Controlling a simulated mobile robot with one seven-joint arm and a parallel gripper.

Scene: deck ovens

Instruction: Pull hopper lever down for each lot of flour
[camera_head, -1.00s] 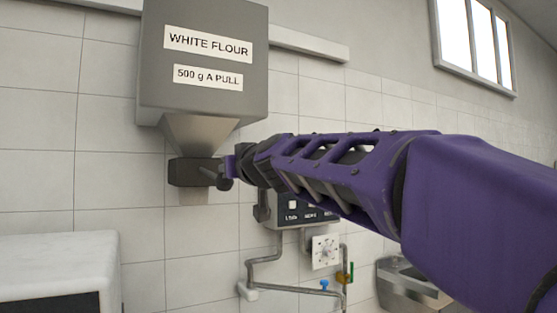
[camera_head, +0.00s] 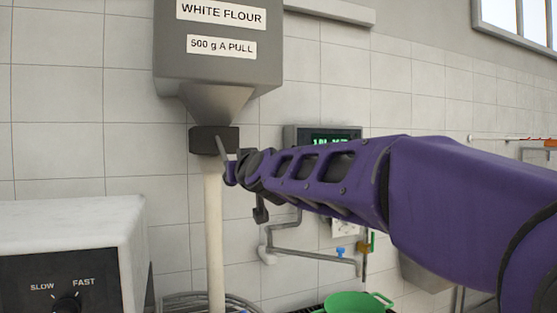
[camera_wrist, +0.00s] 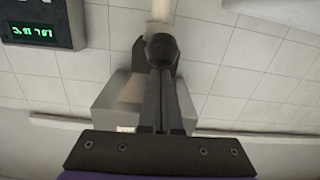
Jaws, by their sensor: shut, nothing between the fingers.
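The grey flour hopper (camera_head: 215,70) hangs on the wall, labelled "WHITE FLOUR" and "500 g A PULL". Its dark valve block (camera_head: 207,140) sits under the funnel. The lever (camera_head: 222,147) slants down from the block towards my gripper (camera_head: 231,173). A pale stream of flour (camera_head: 214,235) falls straight down from the block. My gripper is shut and at the lever's lower end; exact contact is hard to see. In the wrist view, the shut gripper (camera_wrist: 160,75) stands before the hopper (camera_wrist: 118,98), with the flour stream (camera_wrist: 160,10) beyond. The stream's landing place is out of view.
A white machine (camera_head: 75,225) with a SLOW/FAST knob stands at lower left. A wire-like rim (camera_head: 240,302) and a green pan (camera_head: 355,302) show at the bottom. A lit green display (camera_head: 325,137) and pipes (camera_head: 310,250) are on the wall behind my arm.

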